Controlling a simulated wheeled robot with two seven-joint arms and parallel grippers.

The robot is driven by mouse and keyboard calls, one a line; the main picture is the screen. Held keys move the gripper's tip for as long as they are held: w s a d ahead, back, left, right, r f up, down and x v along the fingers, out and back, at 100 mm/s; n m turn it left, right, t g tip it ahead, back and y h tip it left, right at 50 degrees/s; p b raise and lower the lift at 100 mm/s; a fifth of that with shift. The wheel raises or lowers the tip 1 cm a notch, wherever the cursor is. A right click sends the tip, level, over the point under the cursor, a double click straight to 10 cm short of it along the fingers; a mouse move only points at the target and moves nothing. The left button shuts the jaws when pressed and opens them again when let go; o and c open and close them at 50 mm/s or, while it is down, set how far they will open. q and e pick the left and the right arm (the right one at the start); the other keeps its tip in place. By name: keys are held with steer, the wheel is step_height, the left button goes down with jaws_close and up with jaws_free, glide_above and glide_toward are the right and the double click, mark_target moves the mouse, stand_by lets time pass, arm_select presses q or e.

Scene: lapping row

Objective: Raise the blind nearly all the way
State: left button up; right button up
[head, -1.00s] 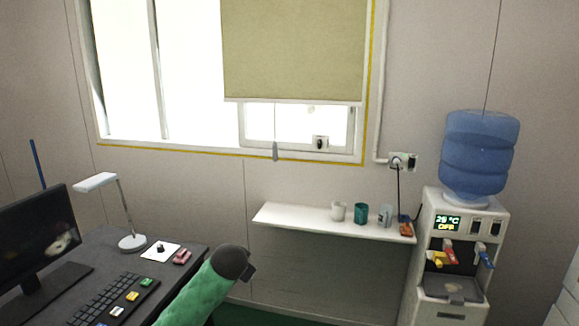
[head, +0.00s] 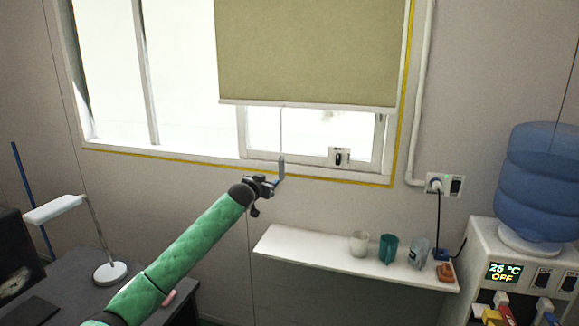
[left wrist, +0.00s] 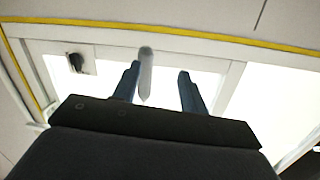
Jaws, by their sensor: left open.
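The olive blind (head: 305,50) covers the upper part of the right window pane, with bright glass showing below its pale bottom bar. A thin cord hangs from the bar and ends in a grey pull handle (head: 282,166). My left gripper (head: 277,184), on the green-sleeved arm, is at the lower part of the handle in the head view. In the left wrist view the handle (left wrist: 146,72) shows between the open fingers (left wrist: 158,80), nearer the left one. I cannot tell whether a finger touches it. My right gripper is not in view.
A white shelf (head: 320,256) with several cups is on the wall below the window. A water dispenser (head: 520,270) stands at right. A desk (head: 75,285) with a lamp (head: 60,208) and a monitor is at lower left. A window latch (head: 339,156) is right of the handle.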

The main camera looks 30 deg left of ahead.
mark_target(280, 168)
arm_select(q)
steer(key=shift+n+t+h, duration=0.4)
steer(key=shift+t+h, duration=0.1)
steer(key=shift+t, duration=0.4)
steer(key=w+r+p, duration=0.1)
steer(key=w, duration=0.1)
steer(key=w+r+p, duration=0.1)
steer(key=w, duration=0.1)
steer(key=w+d+r, duration=0.1)
steer(key=w, duration=0.1)
steer(key=shift+p, duration=0.4)
steer(key=shift+w, duration=0.8)
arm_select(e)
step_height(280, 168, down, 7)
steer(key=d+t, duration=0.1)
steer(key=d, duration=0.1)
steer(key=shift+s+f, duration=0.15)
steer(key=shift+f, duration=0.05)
arm_select(q)
steer(key=shift+f, duration=0.1)
jaws_close()
